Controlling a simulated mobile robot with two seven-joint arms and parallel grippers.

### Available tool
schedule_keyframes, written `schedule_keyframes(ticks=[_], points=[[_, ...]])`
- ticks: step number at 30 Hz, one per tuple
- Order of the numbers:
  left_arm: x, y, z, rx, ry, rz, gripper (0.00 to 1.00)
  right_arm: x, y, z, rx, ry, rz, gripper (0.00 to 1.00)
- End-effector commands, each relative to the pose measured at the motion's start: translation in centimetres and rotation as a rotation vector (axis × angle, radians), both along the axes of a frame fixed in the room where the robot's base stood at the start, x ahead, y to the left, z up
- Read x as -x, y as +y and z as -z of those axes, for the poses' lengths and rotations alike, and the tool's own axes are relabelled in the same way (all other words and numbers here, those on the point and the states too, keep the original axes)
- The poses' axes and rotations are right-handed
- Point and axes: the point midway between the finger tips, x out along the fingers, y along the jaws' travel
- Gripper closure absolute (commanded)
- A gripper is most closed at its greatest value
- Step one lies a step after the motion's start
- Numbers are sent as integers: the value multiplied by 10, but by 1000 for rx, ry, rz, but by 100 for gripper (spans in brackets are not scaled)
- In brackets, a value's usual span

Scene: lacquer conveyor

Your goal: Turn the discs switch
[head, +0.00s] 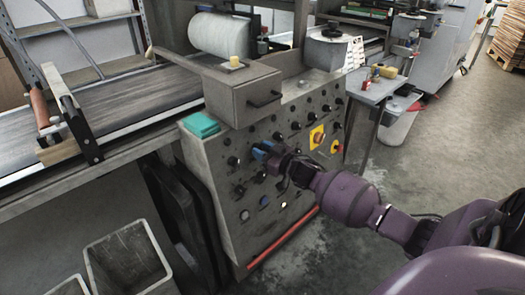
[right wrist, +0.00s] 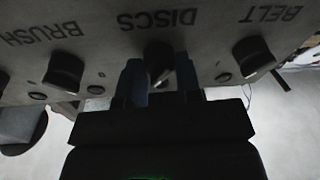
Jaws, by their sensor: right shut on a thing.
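The grey control panel (head: 235,205) of the conveyor machine carries several black knobs and buttons. In the right wrist view the black discs switch (right wrist: 158,55) sits under the label DISCS, which appears upside down. My right gripper (head: 262,150) reaches the panel from the right with its blue fingers at the knobs. In the right wrist view its two fingers (right wrist: 160,80) stand on either side of the discs switch, shut on it. The gripper hides part of the switch in the head view. My left gripper is not in view.
The brush switch (right wrist: 64,72) and the belt switch (right wrist: 253,56) flank the discs switch closely. A teal block (head: 201,124) lies on the panel's top edge. A grey bin (head: 128,262) stands below left.

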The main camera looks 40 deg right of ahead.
Motion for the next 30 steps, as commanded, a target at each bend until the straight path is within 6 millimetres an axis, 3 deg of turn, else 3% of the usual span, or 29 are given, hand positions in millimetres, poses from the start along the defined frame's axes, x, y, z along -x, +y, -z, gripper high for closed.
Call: schedule_keyframes(ticks=[11, 30], points=[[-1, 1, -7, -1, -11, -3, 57, 0, 0, -3, 136, -14, -25, 92], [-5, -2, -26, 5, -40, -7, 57, -1, 0, -4, 705, -59, -129, 92]])
